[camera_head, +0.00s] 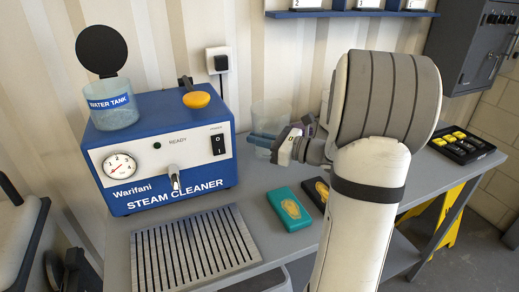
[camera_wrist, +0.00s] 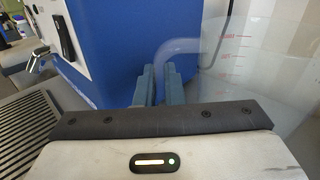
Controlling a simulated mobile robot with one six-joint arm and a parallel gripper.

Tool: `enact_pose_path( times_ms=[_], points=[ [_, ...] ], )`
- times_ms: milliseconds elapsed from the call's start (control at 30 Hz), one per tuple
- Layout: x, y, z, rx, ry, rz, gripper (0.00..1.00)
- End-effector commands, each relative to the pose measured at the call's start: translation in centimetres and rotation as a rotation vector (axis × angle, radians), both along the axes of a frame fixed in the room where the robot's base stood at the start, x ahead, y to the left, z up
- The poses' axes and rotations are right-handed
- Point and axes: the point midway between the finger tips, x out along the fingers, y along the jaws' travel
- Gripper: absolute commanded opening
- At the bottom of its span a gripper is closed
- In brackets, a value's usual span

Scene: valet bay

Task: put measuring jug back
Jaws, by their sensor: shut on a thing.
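The clear measuring jug (camera_head: 270,112) is at the back of the bench, just right of the steam cleaner. It also shows large at the right of the wrist view (camera_wrist: 240,75), with red graduation marks. My gripper (camera_head: 262,140) has blue fingers; in the wrist view the fingers (camera_wrist: 160,82) are close together at the lower end of the jug's pale curved handle. My gripper is shut on the jug. The jug looks upright. Its base is hidden, so I cannot tell whether it touches the bench.
The blue and white steam cleaner (camera_head: 160,155) stands left, its water tank (camera_head: 114,115) under a raised black lid (camera_head: 101,50). A slatted tray (camera_head: 190,250) lies in front. A teal case (camera_head: 289,209) and a black case (camera_head: 316,192) lie nearby. A blue shelf (camera_head: 345,14) hangs above.

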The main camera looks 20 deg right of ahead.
Motion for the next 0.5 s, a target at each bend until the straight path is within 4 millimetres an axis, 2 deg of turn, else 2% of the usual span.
enact_pose_path(
  times_ms=[100, 200, 500],
  points=[
    [0.0, -0.1, -1.9, 0.004, 0.003, -0.001, 0.00],
    [0.0, -0.1, -2.9, 0.001, 0.001, -0.001, 0.00],
    [0.0, -0.1, -3.1, 0.000, 0.000, -0.002, 0.00]
  ],
)
